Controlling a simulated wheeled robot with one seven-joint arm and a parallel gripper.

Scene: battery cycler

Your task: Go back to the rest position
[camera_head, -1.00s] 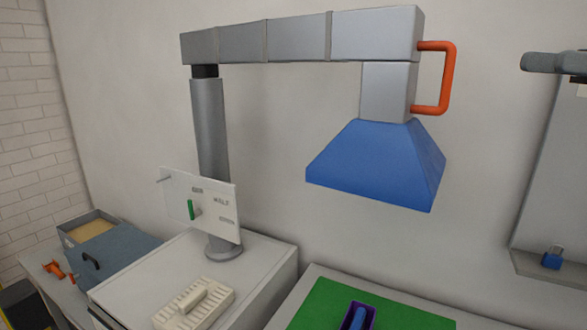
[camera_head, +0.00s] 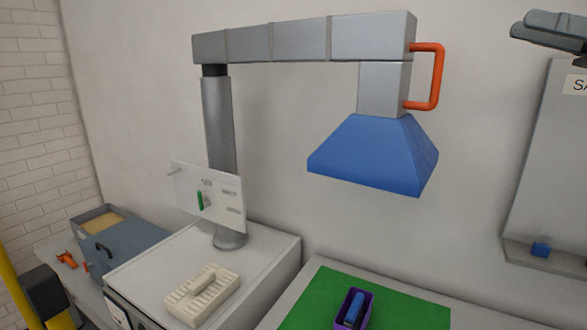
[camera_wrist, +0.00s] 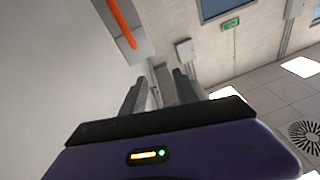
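In the wrist view, my gripper (camera_wrist: 160,82) has a purple body and two grey fingers. The fingers stand apart with a gap between them, and nothing is held there. In the head view, grey parts that look like the fingers of my gripper (camera_head: 520,26) enter at the top right corner, in front of the wall. They are right of the orange handle (camera_head: 438,75) on the fume hood arm and clear of it. The handle also shows at the top of the wrist view (camera_wrist: 122,22).
The blue hood (camera_head: 372,158) hangs from a grey arm (camera_head: 300,40) on a column. Below it, a purple bin (camera_head: 342,322) stands on a green mat (camera_head: 310,300). A white cabinet (camera_head: 150,262) with a pale rack stands left. A blue padlock (camera_head: 540,249) lies on the wall ledge.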

